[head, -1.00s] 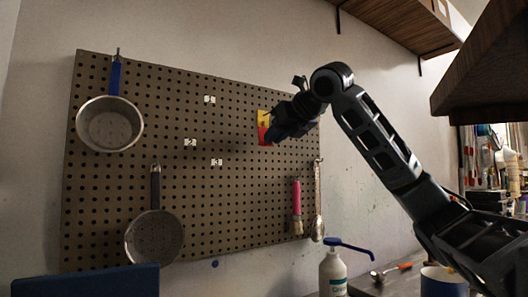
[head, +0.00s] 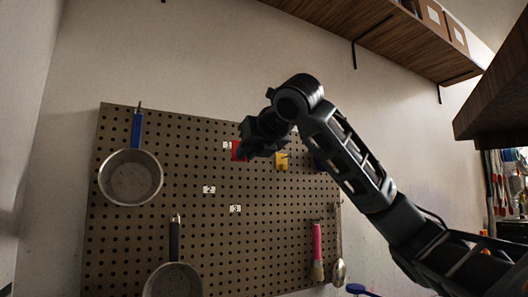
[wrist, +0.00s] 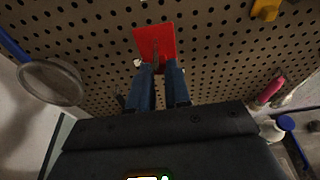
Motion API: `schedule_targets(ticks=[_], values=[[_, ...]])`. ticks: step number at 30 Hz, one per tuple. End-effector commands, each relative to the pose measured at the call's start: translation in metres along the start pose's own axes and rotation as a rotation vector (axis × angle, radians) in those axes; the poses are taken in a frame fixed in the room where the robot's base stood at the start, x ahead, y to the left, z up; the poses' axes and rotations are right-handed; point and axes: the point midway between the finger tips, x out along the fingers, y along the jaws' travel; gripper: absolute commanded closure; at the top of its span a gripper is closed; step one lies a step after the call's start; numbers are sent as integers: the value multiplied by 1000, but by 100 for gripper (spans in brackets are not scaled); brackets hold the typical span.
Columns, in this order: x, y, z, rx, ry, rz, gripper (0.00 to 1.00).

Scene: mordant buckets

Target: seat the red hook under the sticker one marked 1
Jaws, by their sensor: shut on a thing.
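The red hook (head: 237,151) is held in my gripper (head: 246,149) at the upper part of the pegboard. In the wrist view its red plate (wrist: 153,37) shows beyond the two blue fingertips (wrist: 158,80), which are shut on its stem. The sticker marked 1 (head: 227,145) is just left of the red hook in the head view. A small white patch (wrist: 138,62), perhaps a sticker, shows by the plate's lower left in the wrist view. I cannot tell whether the hook touches the board.
The pegboard (head: 150,230) also bears stickers 2 (head: 209,189) and 3 (head: 235,209). A yellow hook (head: 281,161) is to the right.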

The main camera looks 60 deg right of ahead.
Motion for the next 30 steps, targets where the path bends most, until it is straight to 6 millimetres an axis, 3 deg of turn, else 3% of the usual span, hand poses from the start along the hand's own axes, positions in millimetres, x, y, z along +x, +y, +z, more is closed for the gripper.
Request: schedule_targets(ticks=[11, 30], values=[[0, 0, 1, 0, 0, 0, 100], [48, -1, 14, 1, 2, 0, 100]])
